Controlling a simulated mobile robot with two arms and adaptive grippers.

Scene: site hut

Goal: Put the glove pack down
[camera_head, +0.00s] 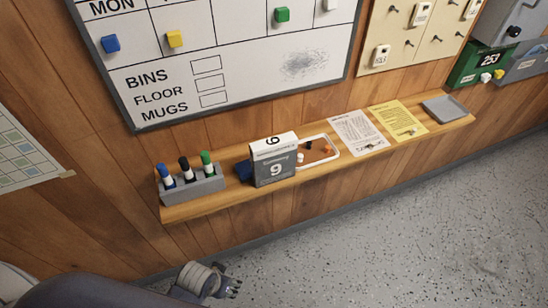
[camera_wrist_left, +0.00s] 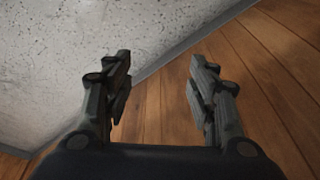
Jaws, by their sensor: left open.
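A grey and white pack marked 9 (camera_head: 275,172), which looks like the glove pack, stands upright on the wooden shelf (camera_head: 224,200), left of its middle. Its lettering is too small to read fully. My left gripper (camera_head: 234,288) is low in the head view, in front of and below the shelf, apart from the pack. In the left wrist view my left gripper (camera_wrist_left: 160,78) is open, with nothing between its fingers. My right gripper is not in view.
On the shelf, a grey holder (camera_head: 193,188) with three markers stands left of the pack. The floor (camera_head: 400,220) in front is clear.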

